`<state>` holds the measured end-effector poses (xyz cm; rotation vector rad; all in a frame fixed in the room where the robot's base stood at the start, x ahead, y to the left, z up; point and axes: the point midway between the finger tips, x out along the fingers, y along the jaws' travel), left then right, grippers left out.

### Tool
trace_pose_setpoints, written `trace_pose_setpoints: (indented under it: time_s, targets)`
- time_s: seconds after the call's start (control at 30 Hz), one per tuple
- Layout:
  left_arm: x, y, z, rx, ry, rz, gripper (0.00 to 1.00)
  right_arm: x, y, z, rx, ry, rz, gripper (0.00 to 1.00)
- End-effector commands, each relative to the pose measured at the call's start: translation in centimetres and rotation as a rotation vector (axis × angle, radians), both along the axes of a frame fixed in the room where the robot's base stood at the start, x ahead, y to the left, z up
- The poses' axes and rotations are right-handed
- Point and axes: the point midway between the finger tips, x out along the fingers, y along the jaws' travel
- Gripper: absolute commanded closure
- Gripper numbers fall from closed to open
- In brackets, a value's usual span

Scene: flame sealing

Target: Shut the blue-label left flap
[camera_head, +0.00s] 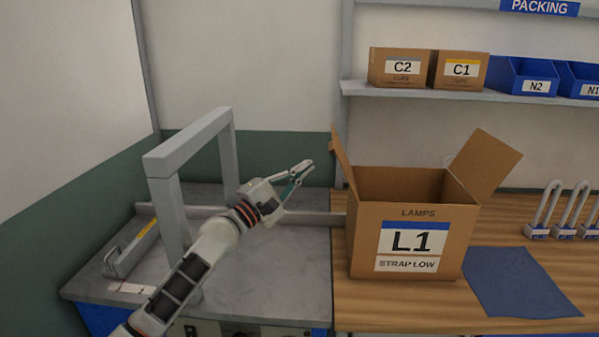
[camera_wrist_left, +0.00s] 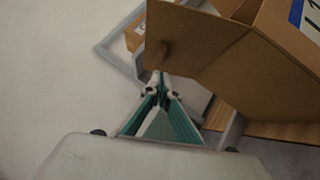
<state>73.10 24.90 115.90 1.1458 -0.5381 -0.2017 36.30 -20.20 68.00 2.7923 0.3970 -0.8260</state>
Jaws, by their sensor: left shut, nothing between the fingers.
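The cardboard box (camera_head: 362,240) with the blue-topped L1 label (camera_head: 413,240) stands on the wooden bench with its top open. Its left flap (camera_head: 342,158) stands up, leaning slightly outward to the left. Its right flap (camera_head: 487,165) stands open, leaning out to the right. My left gripper (camera_head: 303,170) is shut and empty, just left of the left flap and at about its height in the picture. In the left wrist view the closed fingertips (camera_wrist_left: 160,90) point at brown cardboard of the box (camera_wrist_left: 200,45); whether they touch it I cannot tell. My right gripper is not in view.
A grey frame (camera_head: 190,150) stands on the grey-topped table (camera_head: 255,285) at left. Cartons C2 (camera_head: 400,68) and C1 (camera_head: 460,70) and blue bins (camera_head: 522,78) sit on the shelf. A blue mat (camera_head: 520,285) and several padlocks (camera_head: 565,215) lie right of the box.

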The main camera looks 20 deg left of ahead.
Motion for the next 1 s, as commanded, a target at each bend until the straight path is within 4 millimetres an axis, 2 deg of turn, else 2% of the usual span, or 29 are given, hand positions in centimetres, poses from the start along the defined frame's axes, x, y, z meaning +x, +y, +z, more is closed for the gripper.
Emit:
trace_pose_setpoints:
  time_s: [0.1, 0.33, 1.0]
  targets:
    - [1.9, -0.9, 0.8, -0.001, -0.002, 0.001, 1.0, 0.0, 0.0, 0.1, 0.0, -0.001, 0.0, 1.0]
    - [4.3, -2.1, 1.5, 0.002, -0.001, 0.001, 1.0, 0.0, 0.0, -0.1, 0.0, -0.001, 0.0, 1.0]
    - [5.4, -2.4, 1.9, 0.015, 0.003, 0.001, 1.0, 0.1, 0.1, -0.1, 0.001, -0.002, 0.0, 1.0]
